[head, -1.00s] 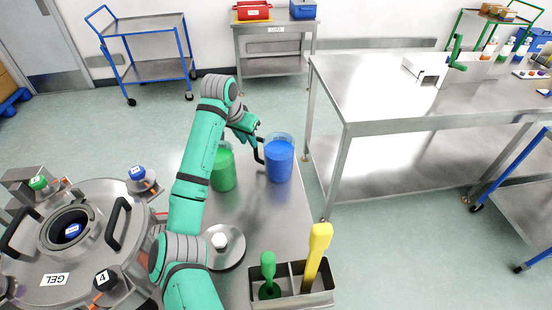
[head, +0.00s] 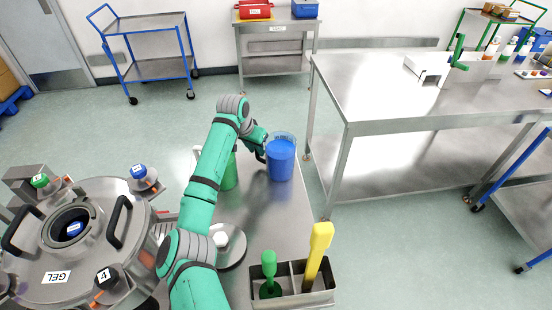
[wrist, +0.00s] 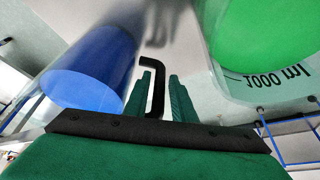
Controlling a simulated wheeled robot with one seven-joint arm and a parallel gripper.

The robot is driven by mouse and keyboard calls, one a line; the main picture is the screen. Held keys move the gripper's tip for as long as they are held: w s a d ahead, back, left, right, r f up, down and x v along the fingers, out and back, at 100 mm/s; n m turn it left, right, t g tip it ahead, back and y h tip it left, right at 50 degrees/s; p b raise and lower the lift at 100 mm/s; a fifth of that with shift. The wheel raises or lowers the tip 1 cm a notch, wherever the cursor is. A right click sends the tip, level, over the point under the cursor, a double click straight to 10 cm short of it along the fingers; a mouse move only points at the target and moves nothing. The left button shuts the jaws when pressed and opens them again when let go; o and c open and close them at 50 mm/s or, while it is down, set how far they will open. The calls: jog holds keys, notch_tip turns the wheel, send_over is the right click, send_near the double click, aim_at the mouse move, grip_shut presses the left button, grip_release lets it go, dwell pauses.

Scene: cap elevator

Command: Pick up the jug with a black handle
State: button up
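The jug with a black handle (head: 281,160) is clear, with blue contents, and stands upright on the metal bench top. Its handle faces left toward my gripper (head: 262,150), which covers most of the handle in the head view. In the wrist view the blue jug (wrist: 88,75) is at left, and its black hooked handle (wrist: 156,90) lies between the two green fingers of my gripper (wrist: 160,95). The fingers are apart, one on each side of the handle. A gap shows between the handle and the right finger.
A green-filled jug (head: 229,175) stands close to the left of the blue one, partly behind my arm; it also shows in the wrist view (wrist: 265,30). A divided holder (head: 291,298) with green and yellow tools is at the front. A GEL vessel (head: 110,225) is at left.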

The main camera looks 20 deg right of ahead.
jog(key=shift+c, duration=0.6)
grip_shut()
jog(key=shift+w, duration=0.1)
